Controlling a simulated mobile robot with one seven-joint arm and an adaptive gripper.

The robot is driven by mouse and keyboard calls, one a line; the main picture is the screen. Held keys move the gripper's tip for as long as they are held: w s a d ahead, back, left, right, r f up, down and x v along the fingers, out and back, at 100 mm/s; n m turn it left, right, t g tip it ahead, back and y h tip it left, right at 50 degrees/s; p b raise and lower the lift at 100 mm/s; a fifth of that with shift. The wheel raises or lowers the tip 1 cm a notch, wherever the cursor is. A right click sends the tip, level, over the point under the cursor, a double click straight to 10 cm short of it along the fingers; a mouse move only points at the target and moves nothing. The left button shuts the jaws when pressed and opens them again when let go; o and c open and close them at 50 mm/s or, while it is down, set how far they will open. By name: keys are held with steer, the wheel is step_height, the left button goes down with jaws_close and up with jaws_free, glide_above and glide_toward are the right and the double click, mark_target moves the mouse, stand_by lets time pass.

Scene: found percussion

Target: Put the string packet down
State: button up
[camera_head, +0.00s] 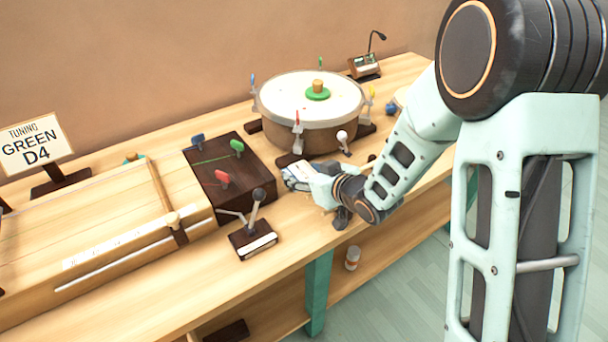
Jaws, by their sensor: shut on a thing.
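My gripper (318,184) is low over the bench, between the drum and the dark wooden block. It is shut on the string packet (297,175), a small pale, flat thing with bluish edges at the gripper's left end. My gripper and wrist hide part of the packet. I cannot tell whether the packet touches the bench top (285,262).
A large pot-like drum (311,108) with coloured clamps stands behind my gripper. The dark block (240,187) with coloured pegs is to the left, and a lever on a dark base (253,238) is in front. A long wooden stringed board (100,225) fills the left.

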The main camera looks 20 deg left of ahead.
steer(key=shift+f, duration=0.2)
steer(key=o, duration=0.9)
steer(key=shift+r, duration=0.1)
steer(key=shift+o, duration=0.2)
steer(key=shift+r, duration=0.1)
